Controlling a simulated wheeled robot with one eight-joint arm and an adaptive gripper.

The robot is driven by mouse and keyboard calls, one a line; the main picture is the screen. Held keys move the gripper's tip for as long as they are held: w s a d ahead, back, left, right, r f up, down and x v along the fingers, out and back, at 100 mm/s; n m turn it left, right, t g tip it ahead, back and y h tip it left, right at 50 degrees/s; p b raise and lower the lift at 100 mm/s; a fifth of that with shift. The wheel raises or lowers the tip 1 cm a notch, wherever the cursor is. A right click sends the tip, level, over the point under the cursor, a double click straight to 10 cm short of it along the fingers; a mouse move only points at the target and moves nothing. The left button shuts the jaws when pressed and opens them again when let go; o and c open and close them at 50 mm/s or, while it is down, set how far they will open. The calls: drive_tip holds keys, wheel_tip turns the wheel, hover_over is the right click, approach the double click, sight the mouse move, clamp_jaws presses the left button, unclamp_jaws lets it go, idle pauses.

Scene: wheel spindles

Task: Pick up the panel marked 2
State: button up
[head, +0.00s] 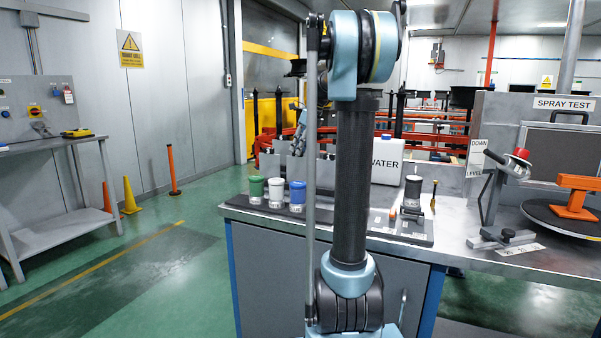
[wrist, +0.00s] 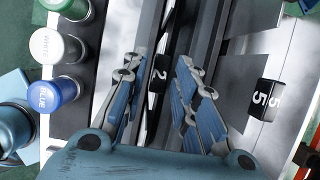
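The black tag reading 2 (wrist: 159,75) shows in the wrist view, on a narrow grey panel seen nearly edge-on. My gripper (wrist: 160,66) has its two blue fingers spread, one on each side of this tag. A gap shows between the tag and each finger, so the gripper looks open and empty. How deep the fingertips reach beside the panel I cannot tell. In the head view my arm hides most of the gripper and the panels; a blue part of it (head: 299,138) shows left of the column.
Cups with green (head: 257,186), white (head: 277,188) and blue (head: 297,192) lids stand close on the left of the bench. A white WATER container (head: 387,160) and a dark-topped jar (head: 413,190) stand to the right.

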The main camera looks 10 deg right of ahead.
sight(297, 156)
drive_tip(key=shift+x, duration=3.7)
drive_tip(key=shift+s+d+f, duration=0.1)
drive_tip(key=shift+s+d, duration=0.05)
drive_tip(key=shift+d, duration=0.05)
clamp_jaws()
